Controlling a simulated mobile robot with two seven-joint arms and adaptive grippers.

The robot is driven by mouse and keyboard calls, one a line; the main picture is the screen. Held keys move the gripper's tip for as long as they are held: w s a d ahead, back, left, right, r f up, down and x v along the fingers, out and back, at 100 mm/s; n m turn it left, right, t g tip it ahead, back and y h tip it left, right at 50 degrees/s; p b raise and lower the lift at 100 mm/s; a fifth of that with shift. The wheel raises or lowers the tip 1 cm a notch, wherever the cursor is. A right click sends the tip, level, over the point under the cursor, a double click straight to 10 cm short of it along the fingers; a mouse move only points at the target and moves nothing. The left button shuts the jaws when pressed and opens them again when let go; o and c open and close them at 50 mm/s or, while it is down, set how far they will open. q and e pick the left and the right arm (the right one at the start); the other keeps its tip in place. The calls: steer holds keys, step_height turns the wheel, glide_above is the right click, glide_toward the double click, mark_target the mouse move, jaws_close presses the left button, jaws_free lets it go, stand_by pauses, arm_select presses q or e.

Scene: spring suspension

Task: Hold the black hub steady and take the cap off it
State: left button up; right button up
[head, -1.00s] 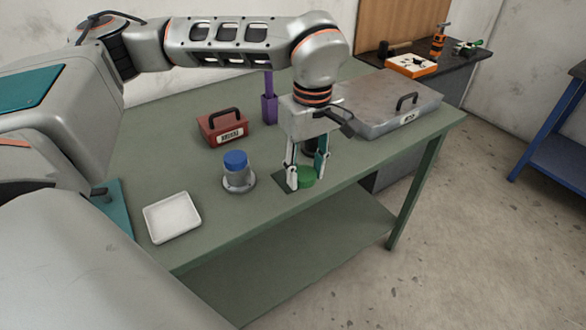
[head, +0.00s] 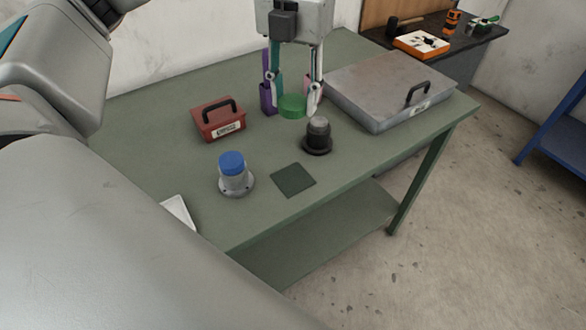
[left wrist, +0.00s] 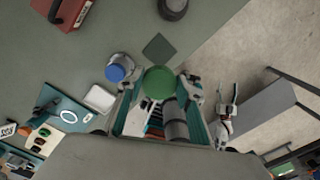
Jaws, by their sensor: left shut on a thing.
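My left gripper (head: 293,100) is shut on a round green cap (head: 291,107), held in the air above the back part of the bench. In the left wrist view the cap (left wrist: 158,83) sits between its fingertips. The black hub (head: 317,136) stands upright on the bench, just right of and in front of the gripper, apart from it. Its dark grey top is bare. It also shows at the top of the left wrist view (left wrist: 173,8). What seems to be my right gripper (left wrist: 228,112) shows small at the right of the left wrist view, its jaws unclear.
A grey hub with a blue cap (head: 234,176) stands left of a dark square mat (head: 293,179), which is empty. A red box (head: 218,122) and a purple holder (head: 267,99) stand behind. A large grey case (head: 385,92) fills the right back. A white tray (head: 180,215) lies front left.

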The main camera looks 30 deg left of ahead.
arm_select(q)
steer(key=shift+a+r+n, duration=0.1)
steer(key=shift+r+n, duration=0.1)
steer(key=shift+n, duration=0.2)
steer(key=shift+f, duration=0.2)
glide_above(293, 177)
step_height(293, 177, down, 14)
steer(key=shift+f+b, duration=0.15)
steer(key=shift+b, duration=0.3)
steer(key=shift+f, duration=2.55)
steer(key=shift+f, duration=0.2)
steer(key=o, duration=1.2)
